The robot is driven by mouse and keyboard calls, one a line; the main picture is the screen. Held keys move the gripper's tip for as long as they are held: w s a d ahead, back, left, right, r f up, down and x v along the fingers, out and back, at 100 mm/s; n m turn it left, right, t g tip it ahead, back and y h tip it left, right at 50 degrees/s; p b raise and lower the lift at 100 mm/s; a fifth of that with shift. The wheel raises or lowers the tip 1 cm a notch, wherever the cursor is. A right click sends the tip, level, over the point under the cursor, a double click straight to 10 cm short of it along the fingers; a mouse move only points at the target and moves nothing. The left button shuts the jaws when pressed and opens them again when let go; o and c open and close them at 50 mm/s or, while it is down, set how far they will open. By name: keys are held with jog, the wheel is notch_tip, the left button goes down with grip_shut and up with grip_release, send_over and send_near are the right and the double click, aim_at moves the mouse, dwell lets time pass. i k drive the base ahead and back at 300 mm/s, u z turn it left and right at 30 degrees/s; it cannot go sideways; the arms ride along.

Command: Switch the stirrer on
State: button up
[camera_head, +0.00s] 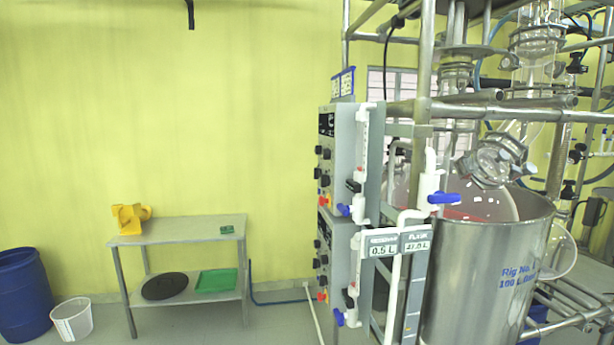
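Two grey control boxes are stacked on the rig's frame, seen from an angle. The upper control box (343,155) has a dark display, several black knobs (325,153) and a red button (323,201) with yellow by it. The lower control box (338,255) has similar black knobs (318,257) and a red and yellow button (322,296). I cannot read the labels, so I cannot tell which control is the stirrer's. No stirrer is clearly visible; the inside of the steel vessel (485,270) is mostly hidden. My gripper is not in view.
White pipes with blue valve handles (444,198) and small volume signs (398,243) stand right of the boxes. A metal table (190,230) with a yellow object (130,217) stands by the wall. A blue drum (25,295) and white bucket (72,320) are at left.

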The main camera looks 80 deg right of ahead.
aim_at(317, 171)
jog(key=z, duration=2.25)
jog(key=i, duration=1.8)
jog(key=u, duration=0.35)
